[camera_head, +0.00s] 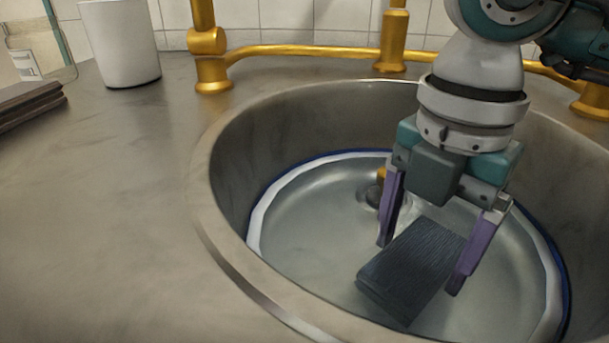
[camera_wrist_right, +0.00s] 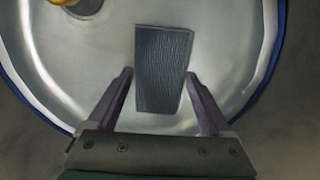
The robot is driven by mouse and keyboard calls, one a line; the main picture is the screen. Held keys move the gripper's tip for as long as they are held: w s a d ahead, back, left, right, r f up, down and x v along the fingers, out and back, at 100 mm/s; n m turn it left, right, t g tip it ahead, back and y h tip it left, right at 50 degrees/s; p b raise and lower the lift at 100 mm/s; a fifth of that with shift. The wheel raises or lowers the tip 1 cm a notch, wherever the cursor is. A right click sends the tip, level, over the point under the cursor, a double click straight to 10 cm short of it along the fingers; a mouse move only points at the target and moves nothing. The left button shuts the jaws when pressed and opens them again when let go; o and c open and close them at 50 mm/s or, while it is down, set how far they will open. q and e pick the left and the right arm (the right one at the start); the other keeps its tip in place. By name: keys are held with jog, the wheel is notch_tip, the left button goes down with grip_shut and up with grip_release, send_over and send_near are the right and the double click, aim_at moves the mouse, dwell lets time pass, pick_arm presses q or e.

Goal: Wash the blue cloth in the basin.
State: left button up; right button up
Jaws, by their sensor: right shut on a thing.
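The blue cloth (camera_head: 410,262) is a dark blue-grey, ribbed, folded block inside the round metal basin (camera_head: 222,225). It also shows in the right wrist view (camera_wrist_right: 163,60). My right gripper (camera_head: 419,268) reaches down into the basin, with one purple finger on each side of the cloth. The gripper is shut on the cloth, which is tilted low over the basin's bottom. In the right wrist view my right gripper (camera_wrist_right: 159,76) has the cloth between its fingertips. I cannot tell whether the cloth touches the bottom. My left gripper is not in view.
Golden pipes (camera_head: 310,50) run along the back behind the basin. A white cup (camera_head: 122,45) stands at the back left, near a glass container (camera_head: 45,45) and a dark flat stack (camera_head: 28,103). The grey counter (camera_head: 100,220) left of the basin is clear.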

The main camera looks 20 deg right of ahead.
jog(key=shift+w+a, duration=0.5)
jog(key=shift+a, duration=0.35)
notch_tip(320, 180, up, 8)
jog(key=p, duration=0.7)
jog(key=shift+r+p, duration=0.5)
jog(key=shift+p, duration=0.15)
notch_tip(320, 180, up, 12)
jog(key=p, duration=1)
jog(key=shift+p, duration=0.4)
